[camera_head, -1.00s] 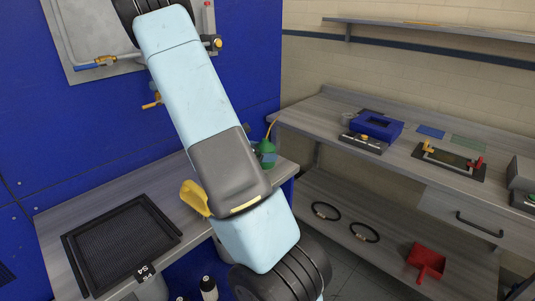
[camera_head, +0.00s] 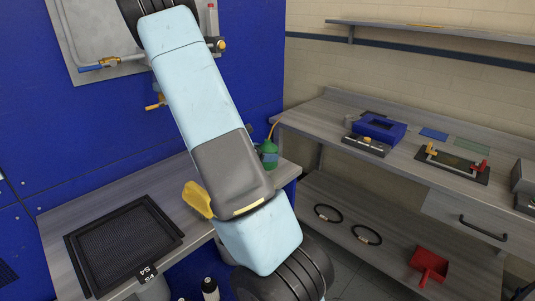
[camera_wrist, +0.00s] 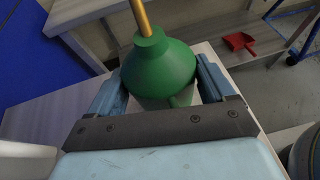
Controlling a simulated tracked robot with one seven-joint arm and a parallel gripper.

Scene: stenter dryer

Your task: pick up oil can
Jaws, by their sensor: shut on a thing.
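The oil can is green with a rounded body and a thin yellow spout. In the head view the oil can (camera_head: 269,153) shows just right of my arm, at the right end of the grey bench by the blue wall. In the wrist view the oil can (camera_wrist: 160,66) stands between the two blue fingers of my gripper (camera_wrist: 160,88), one on each side of its body. My gripper is shut on the can. In the head view the gripper is hidden behind my arm. The can's base is mostly hidden in the wrist view.
A black mesh tray (camera_head: 121,240) lies on the left of the bench. A yellow object (camera_head: 197,199) shows beside my arm. The right workbench holds a blue box (camera_head: 380,129) and a red-handled fixture (camera_head: 455,163). Below are black rings (camera_head: 366,234) and a red dustpan (camera_head: 429,264).

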